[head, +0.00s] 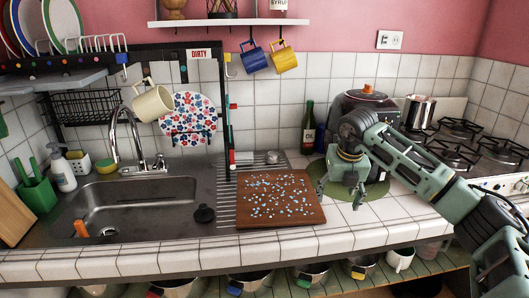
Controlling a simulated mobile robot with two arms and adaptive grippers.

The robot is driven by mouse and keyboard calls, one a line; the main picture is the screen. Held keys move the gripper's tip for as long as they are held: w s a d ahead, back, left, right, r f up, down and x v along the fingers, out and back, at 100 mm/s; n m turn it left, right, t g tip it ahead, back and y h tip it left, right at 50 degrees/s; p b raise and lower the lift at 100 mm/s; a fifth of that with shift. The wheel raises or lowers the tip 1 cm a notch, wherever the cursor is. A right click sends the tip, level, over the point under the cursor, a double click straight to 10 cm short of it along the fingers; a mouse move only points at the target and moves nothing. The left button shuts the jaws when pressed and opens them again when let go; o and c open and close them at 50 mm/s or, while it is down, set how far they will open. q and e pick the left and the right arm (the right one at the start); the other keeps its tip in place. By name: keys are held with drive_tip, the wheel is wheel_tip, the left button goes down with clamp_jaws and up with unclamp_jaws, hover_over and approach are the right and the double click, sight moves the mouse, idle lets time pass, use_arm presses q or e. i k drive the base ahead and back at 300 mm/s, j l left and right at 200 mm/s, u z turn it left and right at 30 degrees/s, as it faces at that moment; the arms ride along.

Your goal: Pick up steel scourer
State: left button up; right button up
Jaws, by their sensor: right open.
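The steel scourer (272,157) looks like a small round grey lump. It sits on the ribbed drainboard, behind the wooden board, near the tiled back wall. My right gripper (340,194) is open and empty. It points down over the counter, beside the right edge of the wooden board and over a green round mat. It is to the right of the scourer, nearer the front, and apart from it. My left gripper is not in view.
The wooden board (300,222), covered in pale blue bits, lies in front of the scourer. A dark green bottle (307,128) stands to the scourer's right. The sink (130,210) is left, with a black plug (204,214) at its edge. A stove (455,150) stands right.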

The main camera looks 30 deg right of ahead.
sight(271, 157)
drive_tip(key=i, duration=1.3)
